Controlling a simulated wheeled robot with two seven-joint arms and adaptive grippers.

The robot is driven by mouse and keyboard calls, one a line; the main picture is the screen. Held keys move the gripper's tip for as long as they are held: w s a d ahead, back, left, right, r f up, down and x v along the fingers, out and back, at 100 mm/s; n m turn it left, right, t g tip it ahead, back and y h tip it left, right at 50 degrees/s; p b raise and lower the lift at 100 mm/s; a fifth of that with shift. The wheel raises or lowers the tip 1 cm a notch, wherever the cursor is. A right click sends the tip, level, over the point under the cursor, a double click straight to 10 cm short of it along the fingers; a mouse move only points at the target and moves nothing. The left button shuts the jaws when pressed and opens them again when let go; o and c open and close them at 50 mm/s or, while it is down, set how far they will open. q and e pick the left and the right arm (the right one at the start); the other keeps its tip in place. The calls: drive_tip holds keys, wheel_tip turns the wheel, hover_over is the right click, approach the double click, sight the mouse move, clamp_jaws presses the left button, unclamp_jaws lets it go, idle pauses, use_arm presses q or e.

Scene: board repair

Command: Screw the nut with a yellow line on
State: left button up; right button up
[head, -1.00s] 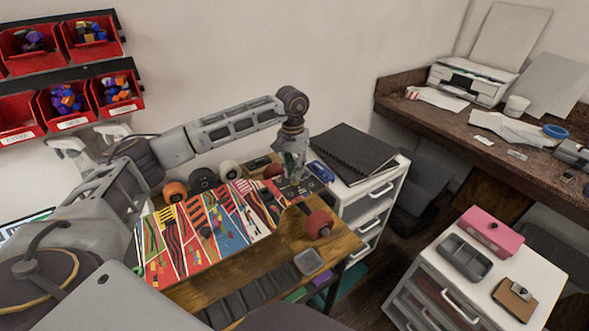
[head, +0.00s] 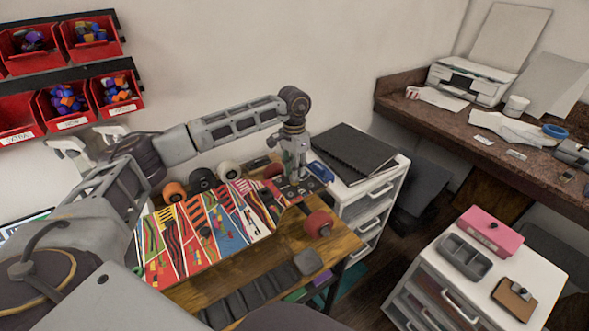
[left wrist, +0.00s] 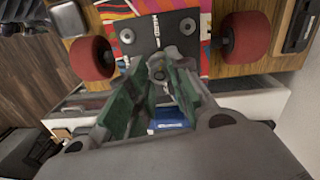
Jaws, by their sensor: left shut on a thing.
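The skateboard deck (head: 225,225) lies on the wooden workbench, its graphic side up. At its right end a grey truck carries two red wheels (head: 319,224); in the left wrist view the wheels (left wrist: 245,35) (left wrist: 92,58) flank the dark base plate (left wrist: 160,32). My left gripper (head: 296,180) points down over the truck between the wheels. In the left wrist view its green-padded fingers (left wrist: 157,75) converge at the truck's middle, closed on a small part that looks like the nut. The fingers mostly hide it, and no yellow line is visible. My right gripper is out of view.
A white drawer unit (head: 368,198) with black folders (head: 355,150) adjoins the bench on the right. A grey tray (head: 307,262) sits at the bench's front edge. Red bins (head: 68,102) hang on the wall.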

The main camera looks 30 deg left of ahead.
use_arm(q)
drive_tip(key=o, duration=0.9)
drive_tip(key=shift+o, duration=0.2)
drive_tip(key=c, duration=0.3)
drive_tip(key=shift+n, duration=0.3)
drive_tip(key=shift+n, duration=2.6)
